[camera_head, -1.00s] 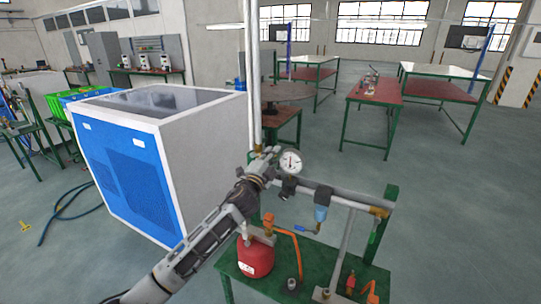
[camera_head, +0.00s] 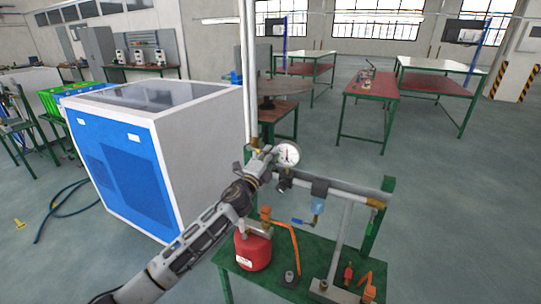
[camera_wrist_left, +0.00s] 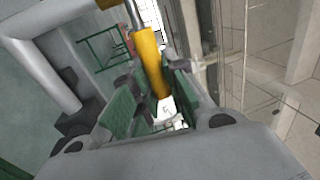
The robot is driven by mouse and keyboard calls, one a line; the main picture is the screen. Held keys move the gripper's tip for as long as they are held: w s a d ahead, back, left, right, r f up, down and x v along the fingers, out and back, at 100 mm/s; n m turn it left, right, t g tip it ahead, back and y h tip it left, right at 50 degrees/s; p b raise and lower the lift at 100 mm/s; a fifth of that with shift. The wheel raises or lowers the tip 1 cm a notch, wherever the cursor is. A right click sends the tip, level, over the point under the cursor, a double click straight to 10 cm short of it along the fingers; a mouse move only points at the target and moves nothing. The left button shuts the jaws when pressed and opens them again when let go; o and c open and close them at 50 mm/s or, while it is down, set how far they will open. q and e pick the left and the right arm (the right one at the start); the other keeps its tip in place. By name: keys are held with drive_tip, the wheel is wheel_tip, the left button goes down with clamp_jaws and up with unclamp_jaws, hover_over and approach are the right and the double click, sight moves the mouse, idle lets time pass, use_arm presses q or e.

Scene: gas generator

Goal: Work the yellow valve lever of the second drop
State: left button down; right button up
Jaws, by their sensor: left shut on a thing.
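The yellow valve lever (camera_wrist_left: 152,64) shows large in the left wrist view, between the green-padded fingers of my left gripper (camera_wrist_left: 155,100). The gripper is shut on it. In the head view, my left gripper (camera_head: 261,160) is at the vertical grey pipe (camera_head: 249,80), just left of the round pressure gauge (camera_head: 287,154). The lever is mostly hidden there by the gripper. My right gripper is not in view.
A horizontal pipe (camera_head: 345,189) runs right of the gauge, with a blue filter bowl (camera_head: 318,206) under it. A green bench (camera_head: 305,266) below bears a red tank (camera_head: 253,251). A blue and white cabinet (camera_head: 205,150) stands at left.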

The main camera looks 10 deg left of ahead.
use_arm(q)
drive_tip(key=shift+f, duration=0.2)
drive_tip(key=c, duration=1.9)
unclamp_jaws()
drive_tip(key=o, duration=0.5)
drive_tip(key=shift+r, duration=0.15)
drive_tip(key=shift+s, duration=0.1)
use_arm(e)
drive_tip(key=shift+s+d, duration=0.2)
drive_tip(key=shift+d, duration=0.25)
use_arm(q)
drive_tip(key=shift+s, duration=0.1)
drive_tip(key=shift+v, duration=5.85)
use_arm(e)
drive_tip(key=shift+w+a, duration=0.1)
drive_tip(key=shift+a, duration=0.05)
